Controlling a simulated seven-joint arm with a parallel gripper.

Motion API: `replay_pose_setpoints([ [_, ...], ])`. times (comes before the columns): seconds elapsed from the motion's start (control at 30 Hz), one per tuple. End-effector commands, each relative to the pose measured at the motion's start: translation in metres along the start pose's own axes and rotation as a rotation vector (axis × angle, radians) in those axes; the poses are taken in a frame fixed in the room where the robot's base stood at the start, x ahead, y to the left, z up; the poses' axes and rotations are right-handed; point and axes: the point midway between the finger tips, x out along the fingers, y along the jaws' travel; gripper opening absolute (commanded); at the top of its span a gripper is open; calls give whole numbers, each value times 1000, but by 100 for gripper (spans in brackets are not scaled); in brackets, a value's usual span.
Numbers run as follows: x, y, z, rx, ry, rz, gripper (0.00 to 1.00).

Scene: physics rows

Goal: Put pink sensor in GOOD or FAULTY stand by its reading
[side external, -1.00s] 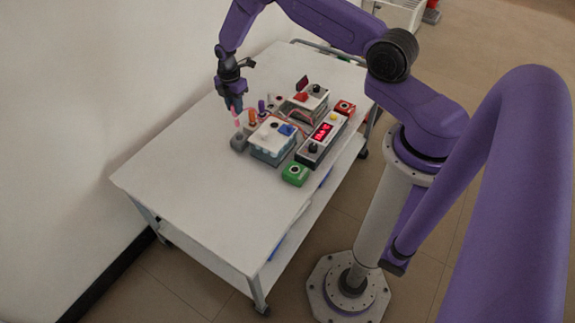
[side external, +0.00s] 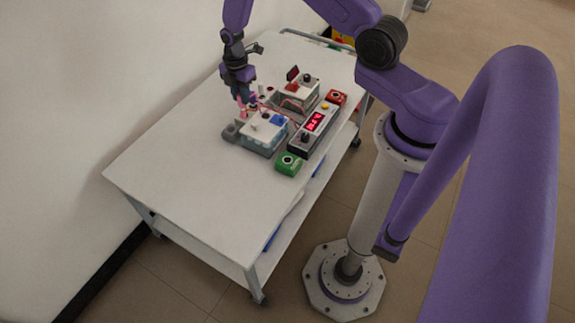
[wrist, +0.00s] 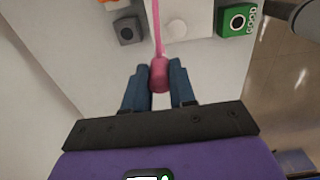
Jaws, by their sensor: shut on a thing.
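My gripper (wrist: 160,88) is shut on the pink sensor (wrist: 159,74), a pink cylinder with a pink lead running up the picture in the wrist view. In the side view my gripper (side external: 243,97) is above the left part of the devices, near the white-topped box (side external: 262,133). A green block (side external: 288,163) with a round dark socket stands at the near end, and it also shows in the wrist view (wrist: 236,20). A red block (side external: 336,97) stands at the far end. The meter (side external: 313,122) shows red digits too small to read.
A grey block (side external: 231,131) with a socket stands left of the white-topped box. Another box with a red part (side external: 297,92) stands behind. The near part of the white cart top (side external: 190,190) is clear.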

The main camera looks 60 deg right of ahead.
Motion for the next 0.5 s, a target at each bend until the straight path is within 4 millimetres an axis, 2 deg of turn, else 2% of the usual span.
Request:
replay_pose_setpoints([
  [0.03,0,-13,-1,0,0,-3,0],
  [0.3,0,-83,-6,0,0,-2,0],
  [0.5,-7,-127,-9,0,0,0,0],
])
